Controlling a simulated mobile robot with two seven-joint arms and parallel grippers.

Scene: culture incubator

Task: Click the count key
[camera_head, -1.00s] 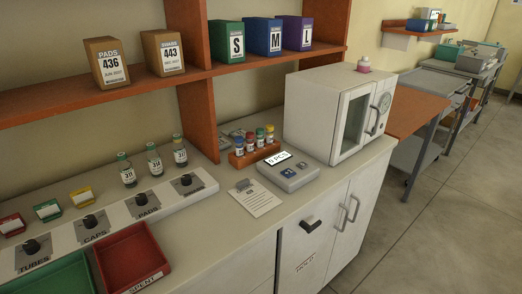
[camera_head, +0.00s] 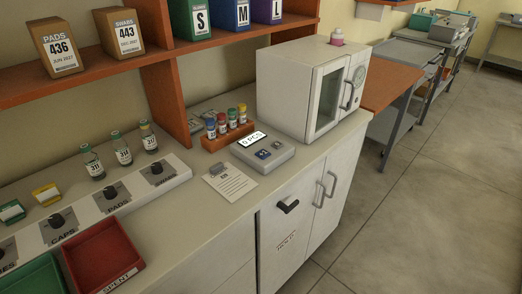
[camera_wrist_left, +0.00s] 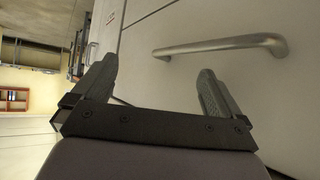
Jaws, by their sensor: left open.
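A small grey counting device (camera_head: 264,152) sits on the counter, left of the white incubator. Its lit display (camera_head: 251,139) reads what looks like "0 PCS". Two small keys, one of them blue (camera_head: 263,154), show on its top near the front; their labels are too small to read. My left gripper (camera_wrist_left: 155,85) shows only in the left wrist view. Its two fingers are apart with nothing between them, near a metal bar handle (camera_wrist_left: 222,46) on a pale cabinet front. The device is not in that wrist view. My right gripper is in neither view.
The white incubator (camera_head: 288,93) stands right of the device. A rack of capped vials (camera_head: 227,138) is behind it, and a printed sheet (camera_head: 229,183) lies to its left. A red tray (camera_head: 103,256) and a knob panel are farther left. Open floor (camera_head: 430,180) lies right.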

